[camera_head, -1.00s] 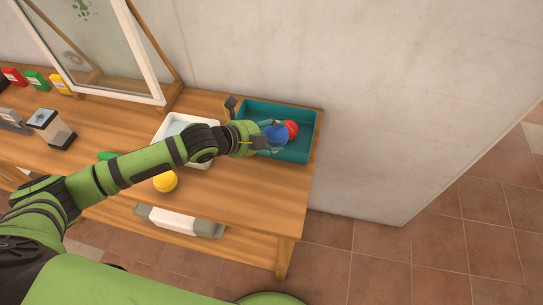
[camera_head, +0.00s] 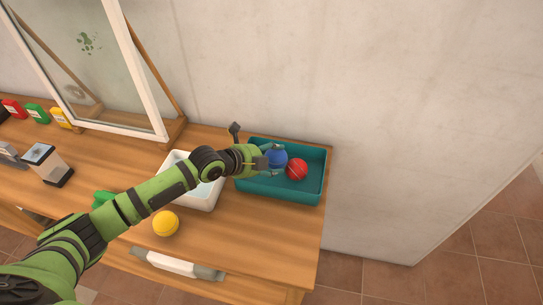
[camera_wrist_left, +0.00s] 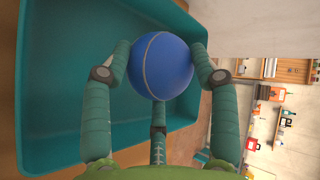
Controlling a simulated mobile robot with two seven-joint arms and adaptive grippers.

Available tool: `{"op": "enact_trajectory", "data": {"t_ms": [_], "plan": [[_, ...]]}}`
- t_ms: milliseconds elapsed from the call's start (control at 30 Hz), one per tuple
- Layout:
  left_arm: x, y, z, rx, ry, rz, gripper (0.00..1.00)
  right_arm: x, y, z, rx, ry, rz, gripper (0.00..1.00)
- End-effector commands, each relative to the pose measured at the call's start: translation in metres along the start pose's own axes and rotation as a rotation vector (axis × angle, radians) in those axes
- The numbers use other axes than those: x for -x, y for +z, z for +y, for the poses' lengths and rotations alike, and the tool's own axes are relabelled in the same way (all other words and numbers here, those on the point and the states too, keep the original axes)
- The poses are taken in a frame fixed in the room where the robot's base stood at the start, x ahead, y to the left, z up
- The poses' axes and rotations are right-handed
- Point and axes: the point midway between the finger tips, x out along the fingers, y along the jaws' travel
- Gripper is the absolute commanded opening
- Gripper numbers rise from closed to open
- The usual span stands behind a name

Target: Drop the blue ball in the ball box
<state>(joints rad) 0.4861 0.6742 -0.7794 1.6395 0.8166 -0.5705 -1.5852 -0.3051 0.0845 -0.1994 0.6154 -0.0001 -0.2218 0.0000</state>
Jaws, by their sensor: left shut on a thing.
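The blue ball (camera_head: 277,157) is held in my left gripper (camera_head: 272,158), over the teal ball box (camera_head: 309,190). In the left wrist view the fingers close around the blue ball (camera_wrist_left: 160,66), with the teal box (camera_wrist_left: 60,75) behind it. A red ball (camera_head: 297,169) sits in the box, just right of the blue ball in the head view. I cannot tell how high the blue ball is above the box floor. My right gripper is not in view.
A white tray (camera_head: 206,196) stands left of the box, partly under my left arm. A yellow ball (camera_head: 165,223) is on the wooden table (camera_head: 260,235) in front. A framed glass panel (camera_head: 85,60) stands behind, and a wall (camera_head: 400,110) rises behind the box.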

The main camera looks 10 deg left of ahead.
Motion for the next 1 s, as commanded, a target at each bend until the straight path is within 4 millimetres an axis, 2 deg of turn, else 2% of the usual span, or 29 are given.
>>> {"op": "enact_trajectory", "data": {"t_ms": [67, 333, 367, 400, 433, 800, 867, 1000], "plan": [[-0.004, 0.000, 0.004, 0.001, -0.004, 0.000, 0.20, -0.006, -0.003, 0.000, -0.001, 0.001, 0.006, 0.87], [-0.004, 0.000, 0.004, 0.000, -0.004, 0.000, 0.20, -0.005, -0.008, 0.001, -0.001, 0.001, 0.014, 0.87], [-0.004, 0.000, 0.004, 0.000, -0.004, 0.000, 0.68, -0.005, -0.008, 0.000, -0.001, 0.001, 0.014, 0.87], [-0.004, 0.000, 0.004, 0.000, -0.004, 0.000, 0.84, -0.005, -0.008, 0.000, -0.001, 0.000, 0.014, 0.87], [-0.004, 0.000, 0.004, 0.000, -0.004, 0.000, 0.88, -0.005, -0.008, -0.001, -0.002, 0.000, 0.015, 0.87], [-0.002, 0.000, 0.006, 0.000, 0.000, 0.000, 0.88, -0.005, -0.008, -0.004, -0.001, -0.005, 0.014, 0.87], [0.002, 0.000, 0.006, -0.001, 0.000, 0.000, 0.88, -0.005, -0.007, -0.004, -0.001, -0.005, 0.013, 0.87], [0.021, 0.001, 0.006, -0.004, 0.000, -0.001, 0.88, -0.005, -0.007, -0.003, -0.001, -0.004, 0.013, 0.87]]}}
